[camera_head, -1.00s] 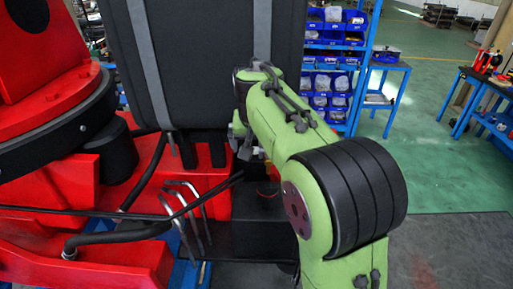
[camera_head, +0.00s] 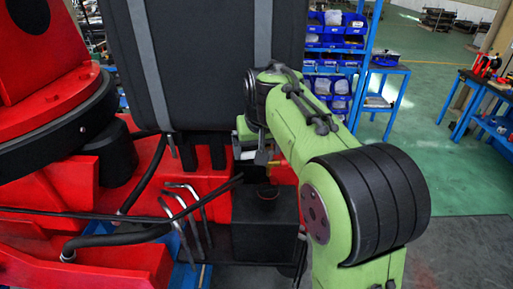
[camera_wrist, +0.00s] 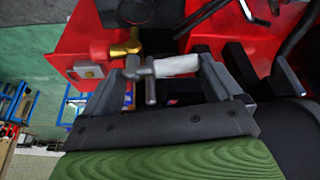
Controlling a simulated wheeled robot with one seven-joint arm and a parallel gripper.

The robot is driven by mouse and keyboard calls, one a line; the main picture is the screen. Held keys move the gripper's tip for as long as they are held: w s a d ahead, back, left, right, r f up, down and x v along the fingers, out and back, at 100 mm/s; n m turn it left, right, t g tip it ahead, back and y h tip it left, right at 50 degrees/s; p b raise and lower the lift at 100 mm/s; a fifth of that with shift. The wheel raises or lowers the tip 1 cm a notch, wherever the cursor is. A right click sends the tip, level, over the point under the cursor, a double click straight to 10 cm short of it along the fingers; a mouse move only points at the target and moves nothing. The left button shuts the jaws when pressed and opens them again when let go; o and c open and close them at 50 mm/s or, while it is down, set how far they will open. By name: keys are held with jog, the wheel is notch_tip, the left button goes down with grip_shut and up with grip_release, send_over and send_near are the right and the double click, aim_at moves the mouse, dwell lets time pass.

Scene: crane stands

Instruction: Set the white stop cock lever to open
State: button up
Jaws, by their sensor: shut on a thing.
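In the wrist view, the white stop cock lever (camera_wrist: 177,65) lies roughly level between the two fingers of my gripper (camera_wrist: 171,68). The fingers are set wide apart, one near each end of the white part, and are shut on it. A grey metal piece (camera_wrist: 150,82) sits at the lever's left end, beside the left finger. A brass fitting (camera_wrist: 125,50) is just left of and above it. In the head view, my gripper (camera_head: 247,152) hangs low in front of the red machine, and the lever cannot be made out clearly there.
A black box with a round cap (camera_head: 267,193) stands just below my gripper. Bent grey rods (camera_head: 186,215) and black hoses (camera_head: 110,238) lie to the left. A large black case (camera_head: 205,65) rises behind. A shelf with blue bins (camera_head: 335,60) stands at the back right.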

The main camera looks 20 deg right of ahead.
jog(key=shift+s+n+y, duration=0.25)
jog(key=shift+n+y, duration=0.15)
jog(key=shift+n, duration=0.6)
jog(key=o, duration=1.2)
jog(key=shift+c, duration=0.2)
jog(key=p+v, duration=0.4)
jog(key=v, duration=1.2)
jog(key=shift+p, duration=0.35)
